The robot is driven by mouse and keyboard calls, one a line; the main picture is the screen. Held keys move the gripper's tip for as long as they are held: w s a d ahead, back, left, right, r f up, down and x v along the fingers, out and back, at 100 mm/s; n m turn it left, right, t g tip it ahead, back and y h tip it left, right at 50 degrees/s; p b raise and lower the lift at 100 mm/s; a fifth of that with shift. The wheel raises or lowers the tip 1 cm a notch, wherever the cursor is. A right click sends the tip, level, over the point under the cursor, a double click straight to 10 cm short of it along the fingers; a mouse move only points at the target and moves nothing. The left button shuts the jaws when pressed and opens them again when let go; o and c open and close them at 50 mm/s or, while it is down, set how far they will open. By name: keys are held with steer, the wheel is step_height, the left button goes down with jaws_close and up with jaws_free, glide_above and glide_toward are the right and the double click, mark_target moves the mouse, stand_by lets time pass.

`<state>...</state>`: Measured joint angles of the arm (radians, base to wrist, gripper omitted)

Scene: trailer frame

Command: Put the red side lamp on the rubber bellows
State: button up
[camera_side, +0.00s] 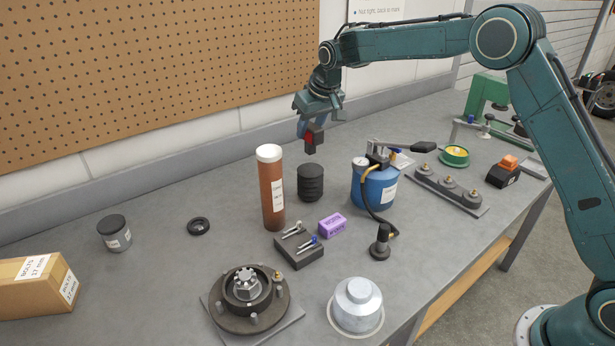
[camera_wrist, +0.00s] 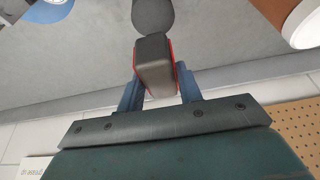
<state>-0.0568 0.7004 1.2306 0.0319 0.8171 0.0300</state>
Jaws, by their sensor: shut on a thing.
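The red side lamp (camera_side: 309,137) is a small block with a red face and a dark body. My gripper (camera_side: 306,128) is shut on it and holds it in the air, above and slightly behind the rubber bellows. In the wrist view the lamp's dark back (camera_wrist: 153,62) shows between the two blue fingers of my gripper (camera_wrist: 160,88), with red at its edges. The rubber bellows (camera_side: 311,183) is a black ribbed cylinder standing upright on the bench. A dark rounded shape beyond the lamp in the wrist view, likely the bellows (camera_wrist: 152,15), is partly cut off. The lamp and bellows are apart.
A tall brown tube with a white cap (camera_side: 271,190) stands left of the bellows, and a blue canister (camera_side: 374,187) with a hose stands right. The bench behind is mostly clear.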

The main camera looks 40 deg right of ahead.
mark_target(311, 142)
steer(key=shift+f, duration=2.1)
steer(key=shift+f, duration=0.15)
steer(key=o, duration=1.1)
steer(key=v, duration=1)
steer(key=shift+r, duration=0.35)
steer(key=shift+v, duration=0.8)
steer(key=shift+s+r, duration=0.1)
steer(key=shift+s, duration=0.05)
